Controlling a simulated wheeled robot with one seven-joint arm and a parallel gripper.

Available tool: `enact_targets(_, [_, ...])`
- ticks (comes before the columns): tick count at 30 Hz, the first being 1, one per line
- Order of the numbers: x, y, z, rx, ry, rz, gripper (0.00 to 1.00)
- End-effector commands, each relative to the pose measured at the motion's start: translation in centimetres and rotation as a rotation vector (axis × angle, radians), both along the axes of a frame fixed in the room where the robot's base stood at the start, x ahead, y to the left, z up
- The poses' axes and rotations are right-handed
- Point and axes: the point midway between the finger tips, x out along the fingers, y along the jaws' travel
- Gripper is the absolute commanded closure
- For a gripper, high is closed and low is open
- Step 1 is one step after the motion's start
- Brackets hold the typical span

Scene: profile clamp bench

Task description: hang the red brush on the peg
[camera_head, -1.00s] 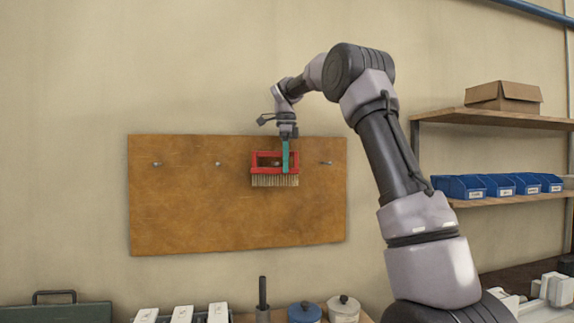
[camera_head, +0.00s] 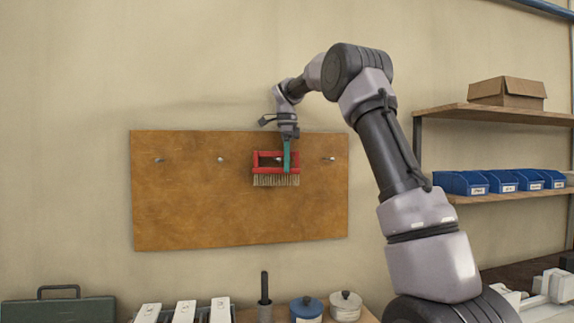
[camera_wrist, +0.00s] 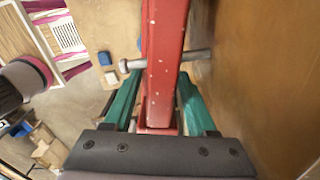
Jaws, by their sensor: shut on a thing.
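The red brush (camera_head: 263,169) has an open red frame and pale bristles pointing down. It hangs level in front of the brown board. My gripper (camera_head: 287,168) has teal fingers and is shut on the brush's red top bar; the wrist view shows a finger on each side of it. A metal peg (camera_head: 278,159) shows inside the frame's opening, just below the top bar. In the wrist view the peg's headed end (camera_wrist: 125,66) sticks out on one side of the red bar and its shank reaches the board on the other. Whether bar and peg touch is unclear.
The brown board (camera_head: 190,210) on the wall bears other pegs: two to the left (camera_head: 220,159) and one to the right (camera_head: 329,158). Lidded pots (camera_head: 306,309) and a dark upright rod (camera_head: 264,288) stand below. Shelves with blue bins (camera_head: 460,183) are at the right.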

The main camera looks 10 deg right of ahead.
Motion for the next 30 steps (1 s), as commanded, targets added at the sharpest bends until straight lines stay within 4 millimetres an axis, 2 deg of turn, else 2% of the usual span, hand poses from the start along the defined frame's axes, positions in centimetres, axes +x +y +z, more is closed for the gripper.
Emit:
enact_targets(2, [0.1, -0.1, 0.0, -0.001, -0.001, -0.002, 1.0])
enact_targets(3, [0.1, -0.1, 0.0, -0.001, -0.001, -0.002, 0.28])
enact_targets(5, [0.0, -0.1, 0.0, -0.001, -0.001, -0.002, 0.08])
enact_targets(14, [0.0, 0.0, 0.0, -0.001, -0.001, 0.0, 0.08])
enact_targets(18, [0.1, 0.0, 0.6, -0.001, -0.002, 0.0, 0.08])
enact_targets(22, [0.1, 0.0, 2.5, -0.001, -0.005, -0.001, 0.08])
enact_targets(30, [0.1, 0.0, 7.9, -0.001, -0.004, -0.002, 0.08])
